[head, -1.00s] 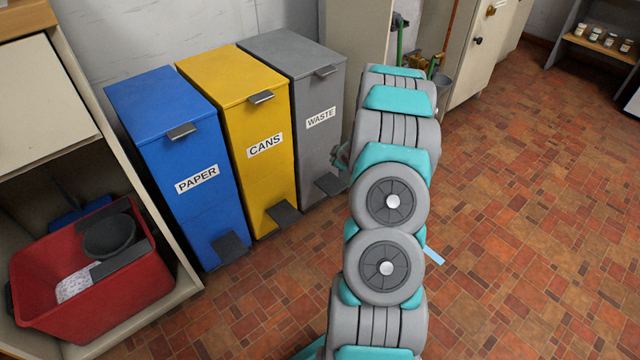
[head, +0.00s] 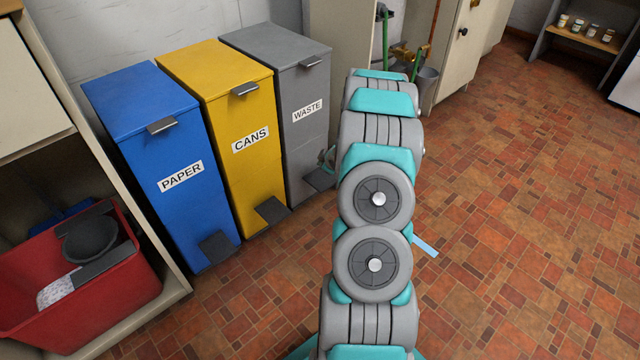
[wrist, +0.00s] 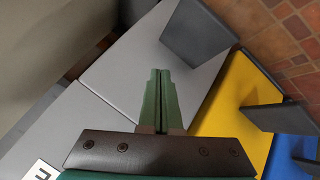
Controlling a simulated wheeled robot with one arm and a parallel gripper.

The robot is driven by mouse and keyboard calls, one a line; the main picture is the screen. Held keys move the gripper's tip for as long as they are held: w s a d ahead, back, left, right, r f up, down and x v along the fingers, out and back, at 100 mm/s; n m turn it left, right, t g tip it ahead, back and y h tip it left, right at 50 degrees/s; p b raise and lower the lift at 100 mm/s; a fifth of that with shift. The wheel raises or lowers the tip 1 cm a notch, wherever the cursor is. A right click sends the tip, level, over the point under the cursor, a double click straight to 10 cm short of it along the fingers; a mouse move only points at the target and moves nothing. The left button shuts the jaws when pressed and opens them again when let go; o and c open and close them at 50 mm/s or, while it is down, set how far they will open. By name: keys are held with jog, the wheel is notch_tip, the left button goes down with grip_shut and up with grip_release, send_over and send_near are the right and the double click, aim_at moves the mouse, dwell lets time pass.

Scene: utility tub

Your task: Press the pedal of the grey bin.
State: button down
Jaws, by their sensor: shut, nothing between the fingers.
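The grey bin (head: 300,85) has a WASTE label and stands at the right end of a row of three bins, its lid shut. Its dark pedal (head: 320,179) sticks out at the foot of its front, partly behind my arm. In the wrist view the pedal (wrist: 197,36) lies ahead and to the right of my fingertips. My gripper (wrist: 160,72) is shut and empty, its green fingers in front of the grey bin's face (wrist: 120,62). In the head view my gripper (head: 327,158) shows only partly, just above the pedal. I cannot tell whether it touches anything.
The yellow CANS bin (head: 235,110) and blue PAPER bin (head: 150,120) stand to the left, each with a pedal. A red tub (head: 90,290) sits in a cabinet at far left. A grey bucket (head: 427,85) stands behind my arm. The tiled floor (head: 520,230) at right is clear.

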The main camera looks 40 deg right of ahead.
aim_at(320, 177)
jog(key=shift+f+b, duration=1.2)
jog(key=shift+f, duration=1.2)
jog(key=shift+f, duration=0.1)
jog(key=shift+f, duration=0.3)
jog(key=shift+f+b, duration=0.7)
jog(key=shift+f, duration=0.25)
dwell(1.0)
jog(key=shift+r, duration=0.2)
jog(key=shift+r+p, duration=1)
jog(key=shift+r, duration=0.2)
jog(key=shift+r+p, duration=1.85)
jog(key=shift+r, duration=0.65)
